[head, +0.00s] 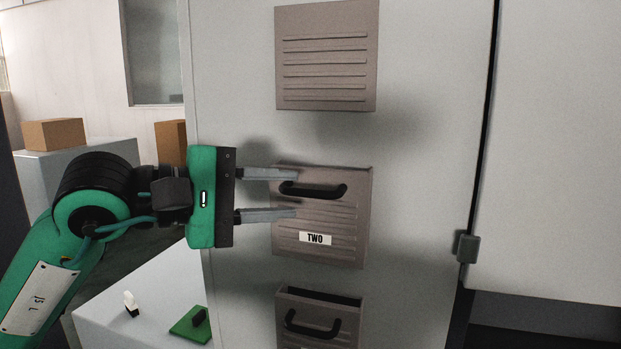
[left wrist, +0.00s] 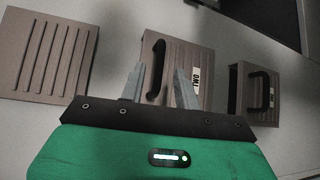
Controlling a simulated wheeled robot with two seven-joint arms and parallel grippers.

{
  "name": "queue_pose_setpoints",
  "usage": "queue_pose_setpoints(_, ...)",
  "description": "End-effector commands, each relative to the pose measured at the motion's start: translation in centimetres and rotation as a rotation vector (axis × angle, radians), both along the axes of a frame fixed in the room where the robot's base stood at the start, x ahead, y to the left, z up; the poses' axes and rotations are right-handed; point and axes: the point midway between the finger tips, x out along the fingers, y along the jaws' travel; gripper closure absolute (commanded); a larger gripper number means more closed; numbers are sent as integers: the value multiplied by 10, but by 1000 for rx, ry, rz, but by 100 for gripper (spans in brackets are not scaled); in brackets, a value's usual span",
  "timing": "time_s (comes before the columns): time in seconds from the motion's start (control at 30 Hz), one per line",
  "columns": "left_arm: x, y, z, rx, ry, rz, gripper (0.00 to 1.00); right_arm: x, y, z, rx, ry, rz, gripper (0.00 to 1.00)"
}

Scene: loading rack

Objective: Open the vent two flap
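The vent two flap (head: 345,225) is a grey-brown ribbed panel with a white TWO label and a black bar handle (head: 330,192). It looks shut or nearly so; a thin edge shows along its top. It also shows in the left wrist view (left wrist: 188,62). My left gripper (head: 296,194) is open, its fingers pointing right, one above and one below the left part of the handle. In the left wrist view the handle (left wrist: 155,62) lies between the fingertips (left wrist: 160,85). I cannot tell whether the fingers touch it. My right gripper is out of view.
Above is a ribbed vent panel (head: 326,60) with no handle in sight. Below is another flap (head: 300,335) with a black handle and a dark gap at its top. A grey latch (head: 468,248) sits right on the cabinet. A low table (head: 165,290) stands lower left.

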Motion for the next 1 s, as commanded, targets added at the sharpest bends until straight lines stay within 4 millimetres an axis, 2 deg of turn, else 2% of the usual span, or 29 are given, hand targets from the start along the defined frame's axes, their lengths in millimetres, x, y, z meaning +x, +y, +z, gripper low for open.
queue_pose_setpoints(0.03, 4, -10, 2, -1, 3, -4, 68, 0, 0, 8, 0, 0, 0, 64)
queue_pose_setpoints(0.1, 9, -21, 1, -2, 2, -4, 68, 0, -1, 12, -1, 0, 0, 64)
queue_pose_setpoints(0.3, 20, -40, -5, -1, 2, -2, 68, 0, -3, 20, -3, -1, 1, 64)
queue_pose_setpoints(0.67, 23, -45, -7, -1, 0, 0, 68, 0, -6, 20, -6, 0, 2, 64)
queue_pose_setpoints(0.83, 23, -45, -7, -1, 0, 0, 97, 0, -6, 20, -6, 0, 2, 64)
queue_pose_setpoints(0.87, 23, -45, -7, -1, 0, 0, 100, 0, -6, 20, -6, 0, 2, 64)
queue_pose_setpoints(1.0, 23, -45, -7, -1, 0, 0, 100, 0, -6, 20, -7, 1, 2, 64)
